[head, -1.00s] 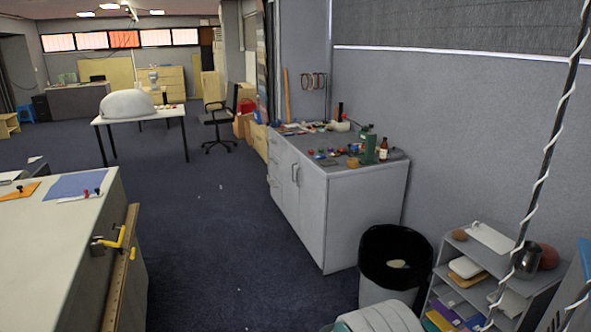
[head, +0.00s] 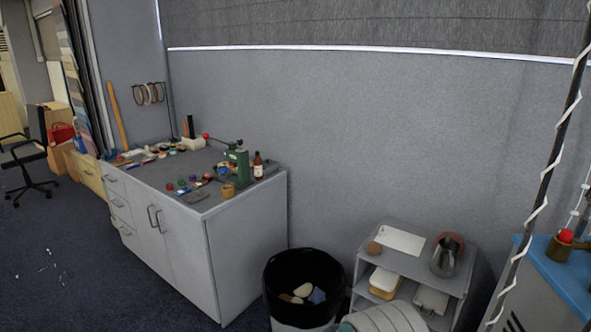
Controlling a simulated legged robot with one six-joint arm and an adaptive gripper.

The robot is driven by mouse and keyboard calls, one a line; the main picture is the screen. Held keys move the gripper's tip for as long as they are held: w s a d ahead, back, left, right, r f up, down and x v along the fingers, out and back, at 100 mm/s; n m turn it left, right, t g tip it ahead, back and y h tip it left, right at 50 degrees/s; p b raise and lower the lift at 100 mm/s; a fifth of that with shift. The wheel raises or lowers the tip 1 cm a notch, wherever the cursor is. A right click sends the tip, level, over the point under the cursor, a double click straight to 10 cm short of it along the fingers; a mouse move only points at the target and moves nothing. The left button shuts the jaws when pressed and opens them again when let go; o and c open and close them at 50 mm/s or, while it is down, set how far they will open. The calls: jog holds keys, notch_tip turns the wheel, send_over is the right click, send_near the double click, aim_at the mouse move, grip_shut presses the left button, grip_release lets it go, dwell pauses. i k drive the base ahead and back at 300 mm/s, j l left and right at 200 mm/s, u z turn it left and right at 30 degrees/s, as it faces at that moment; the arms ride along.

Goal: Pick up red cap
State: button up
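I cannot tell for sure which thing is the red cap. Several small red things show in the head view. A round bright red piece (head: 565,236) sits at the right, by a brown holder above a blue surface. On the grey cabinet by the wall, a small red round piece (head: 205,136) is at the back, and a dark red one (head: 170,187) is near the front edge among small coloured pieces. My gripper is not in view.
The grey cabinet (head: 243,245) holds a green tool (head: 238,165) and a brown bottle (head: 258,166). A black-lined bin (head: 303,262), a grey shelf unit (head: 415,262) and a blue-topped table (head: 560,275) stand to the right. Open floor (head: 60,260) lies at the left.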

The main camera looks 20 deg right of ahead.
aim_at(566, 235)
jog(key=i+z, duration=0.15)
jog(key=z, duration=0.25)
jog(key=i+z, duration=0.1)
jog(key=z, duration=0.3)
jog(key=i+z, duration=0.15)
jog(key=z, duration=0.25)
jog(key=i+j+z, duration=0.1)
jog(key=z, duration=0.3)
